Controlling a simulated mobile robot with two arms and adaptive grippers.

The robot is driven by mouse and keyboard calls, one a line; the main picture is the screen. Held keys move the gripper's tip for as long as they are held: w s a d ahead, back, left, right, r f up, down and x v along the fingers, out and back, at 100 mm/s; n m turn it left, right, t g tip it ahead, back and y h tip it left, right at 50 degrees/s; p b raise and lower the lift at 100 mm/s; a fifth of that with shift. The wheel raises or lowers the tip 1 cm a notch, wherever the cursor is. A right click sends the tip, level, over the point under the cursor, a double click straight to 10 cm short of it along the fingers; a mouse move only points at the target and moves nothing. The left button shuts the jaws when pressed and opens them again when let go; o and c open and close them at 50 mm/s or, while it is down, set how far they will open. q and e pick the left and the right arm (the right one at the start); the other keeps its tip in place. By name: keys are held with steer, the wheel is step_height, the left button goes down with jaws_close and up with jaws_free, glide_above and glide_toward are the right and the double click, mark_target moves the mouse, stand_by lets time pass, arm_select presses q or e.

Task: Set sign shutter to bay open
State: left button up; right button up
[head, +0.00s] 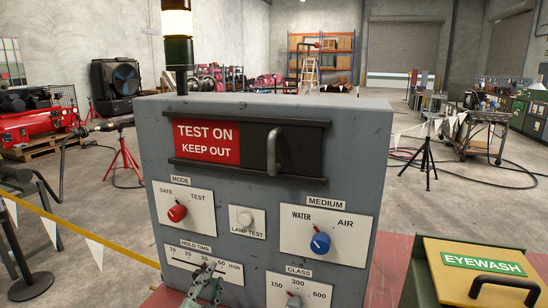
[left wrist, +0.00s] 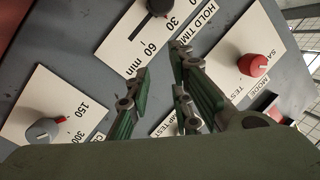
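The sign shutter (head: 256,147) is a black sliding plate with an upright grey handle (head: 272,151), set between two dark rails on the grey control box (head: 348,190). It stands at the right of its track. To its left the red sign (head: 207,142) is uncovered and reads "TEST ON KEEP OUT". My left gripper (head: 208,272) is low in front of the box, by the hold time scale and well below the shutter. In the left wrist view its green fingers (left wrist: 160,62) are apart, with nothing between them. The shutter is out of that view. My right gripper is not in view.
The box front also carries a red mode knob (head: 177,213), a white lamp test button (head: 245,219), a blue medium knob (head: 320,242) and a grey class knob (head: 294,300). A yellow eyewash box (head: 458,285) stands at right. The space before the shutter is clear.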

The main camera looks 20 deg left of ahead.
mark_target(272, 165)
arm_select(q)
steer(key=d+r+m+t+h, duration=0.25)
steer(key=r+m, duration=0.25)
steer(key=r, duration=0.4)
steer(key=s+d+r+m+t+h, duration=0.1)
steer(key=r+m+t+h, duration=0.25)
steer(key=r, duration=0.55)
steer(key=d+r+m+t+h, duration=0.25)
steer(key=r+m+h, duration=0.2)
steer(key=r, duration=0.35)
steer(key=s+d+r+m+g+h, duration=0.2)
steer(key=d+r+m+g+h, duration=0.3)
steer(key=m, duration=0.7)
steer(key=s+d+r+m+g+h, duration=0.2)
steer(key=s+d+m+g+h, duration=0.15)
steer(key=m+g+h, duration=0.65)
steer(key=w+a+f+m+t+y, duration=0.1)
steer(key=w+a+m+t+y, duration=0.3)
steer(key=y, duration=0.7)
steer(key=shift+n+h, duration=0.25)
steer(key=shift+n, duration=0.35)
steer(key=x, duration=0.2)
steer(key=p+x, duration=0.1)
steer(key=x, duration=0.1)
steer(key=p+x, duration=0.1)
steer(key=x, duration=0.2)
steer(key=shift+w+a+f, duration=0.2)
steer(key=shift+w+a, duration=0.15)
steer(key=shift+w, duration=0.05)
